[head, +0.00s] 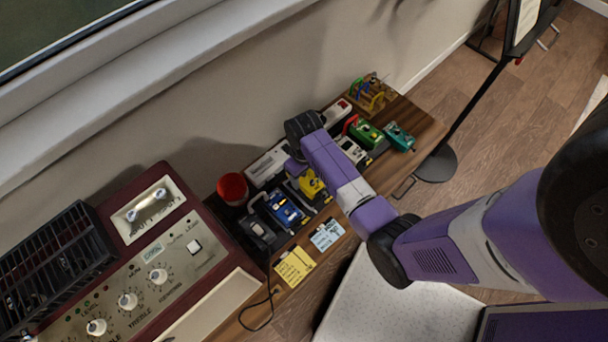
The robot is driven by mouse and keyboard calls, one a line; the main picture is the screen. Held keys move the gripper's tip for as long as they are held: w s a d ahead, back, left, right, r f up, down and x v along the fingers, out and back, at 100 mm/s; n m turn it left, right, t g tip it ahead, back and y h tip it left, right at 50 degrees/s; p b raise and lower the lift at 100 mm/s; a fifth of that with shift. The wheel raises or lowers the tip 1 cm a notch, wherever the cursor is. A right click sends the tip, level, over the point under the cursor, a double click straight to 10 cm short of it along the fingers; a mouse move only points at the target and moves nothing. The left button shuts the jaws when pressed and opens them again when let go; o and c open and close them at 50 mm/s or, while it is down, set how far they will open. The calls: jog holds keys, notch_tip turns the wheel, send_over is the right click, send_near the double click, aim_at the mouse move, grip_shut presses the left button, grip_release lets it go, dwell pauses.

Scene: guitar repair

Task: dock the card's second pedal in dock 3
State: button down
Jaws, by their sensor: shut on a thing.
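My gripper (297,173) points down over the pedal row, and its fingertips are largely hidden by my wrist. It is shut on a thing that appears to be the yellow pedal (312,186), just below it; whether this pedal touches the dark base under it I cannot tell. A blue pedal (286,208) and a black pedal (257,232) sit to its lower left. A white pedal (352,151), a green pedal (367,134) and a teal pedal (399,137) are to the upper right. A yellow card (295,267) and a blue card (326,235) lie in front; their writing and dock numbers are unreadable.
A red cylinder (232,188) and a long white box (268,164) stand behind the pedals. A maroon amplifier (150,285) fills the lower left. A small stand with coloured parts (372,93) is at the far end. The wooden bench (424,127) has bare room at its right end.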

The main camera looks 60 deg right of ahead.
notch_tip(320, 180, down, 3)
jog(key=shift+r+b, duration=0.2)
jog(key=shift+b, duration=0.9)
jog(key=shift+f+b, duration=0.45)
jog(key=shift+f, duration=0.5)
jog(key=shift+f, duration=0.55)
dwell(0.8)
grip_release()
dwell(0.4)
notch_tip(320, 180, up, 8)
jog(key=p, duration=0.8)
dwell(0.5)
